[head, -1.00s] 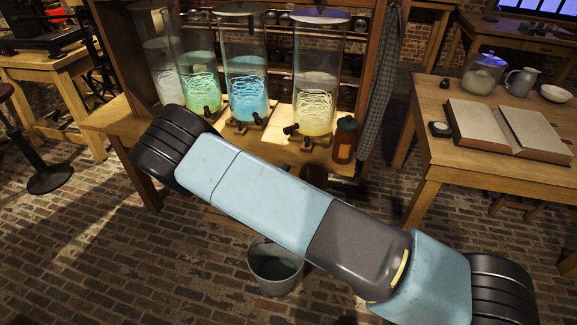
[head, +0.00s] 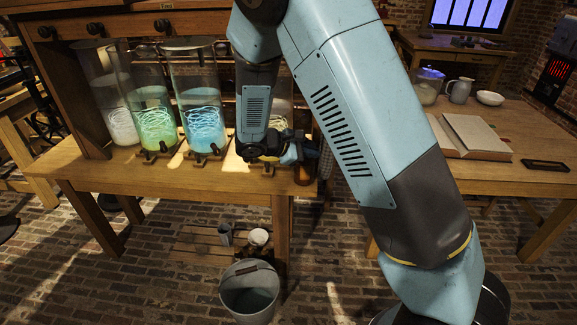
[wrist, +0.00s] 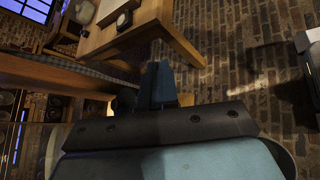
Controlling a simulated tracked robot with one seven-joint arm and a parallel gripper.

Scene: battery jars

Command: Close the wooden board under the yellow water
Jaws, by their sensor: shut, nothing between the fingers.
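The jar of yellow water (head: 284,110) stands at the right end of the jar row on the wooden table in the head view. My arm and wrist cover most of it, with only a pale strip showing. The wooden board under it is mostly hidden behind my wrist, so I cannot tell its position. My gripper (head: 308,153) is in front of the lower part of this jar, near the table's front edge. In the wrist view its blue fingers (wrist: 160,86) are together and hold nothing. Whether they touch anything is unclear.
Jars of blue (head: 205,125), green (head: 157,128) and pale water (head: 122,125) stand left of the yellow one, with taps in front. A bucket (head: 250,292) stands on the brick floor below. A table with an open book (head: 470,135) is at the right.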

